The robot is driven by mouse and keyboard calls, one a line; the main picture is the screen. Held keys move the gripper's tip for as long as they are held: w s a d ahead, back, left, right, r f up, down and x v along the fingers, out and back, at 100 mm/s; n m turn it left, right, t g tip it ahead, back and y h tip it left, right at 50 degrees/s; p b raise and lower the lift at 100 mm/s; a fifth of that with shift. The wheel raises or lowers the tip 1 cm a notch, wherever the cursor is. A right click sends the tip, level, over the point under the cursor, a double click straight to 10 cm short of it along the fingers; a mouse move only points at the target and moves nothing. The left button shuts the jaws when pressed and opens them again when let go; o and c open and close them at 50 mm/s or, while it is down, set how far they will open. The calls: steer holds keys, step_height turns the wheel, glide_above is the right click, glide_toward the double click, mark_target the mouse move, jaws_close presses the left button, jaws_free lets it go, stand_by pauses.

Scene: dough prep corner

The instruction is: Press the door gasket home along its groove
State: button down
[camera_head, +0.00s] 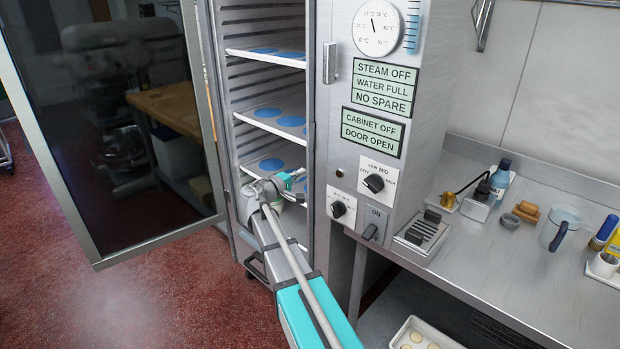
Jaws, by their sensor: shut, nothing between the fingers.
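The cabinet door (48,150) stands wide open at the left, with a dark glass pane in a metal frame. A narrow strip runs down the door's inner edge (209,110); I cannot tell whether it is the gasket, and its groove is too small to make out. The tall cabinet's opening edge (310,110) runs upright on the other side of the shelves. My gripper (299,173) is small in view at the lower part of the opening, close to the right-hand edge. It is shut and empty; I cannot tell whether it touches the edge.
Shelves (290,55) with blue discs fill the cabinet. A control panel (375,170) with knobs and a switch (375,225) stands just right of the opening. A steel counter (480,250) holds a jug (560,228), bottles and small tools. The red floor is clear at lower left.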

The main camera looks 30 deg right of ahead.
steer(key=shift+r+p, duration=0.6)
steer(key=shift+r, duration=0.3)
steer(key=shift+x, duration=1.55)
stand_by(0.7)
steer(key=shift+a, duration=0.1)
steer(key=shift+v, duration=1.4)
steer(key=p, duration=1.1)
glide_toward(311, 131)
steer(key=x, duration=0.5)
steer(key=shift+x, duration=1.55)
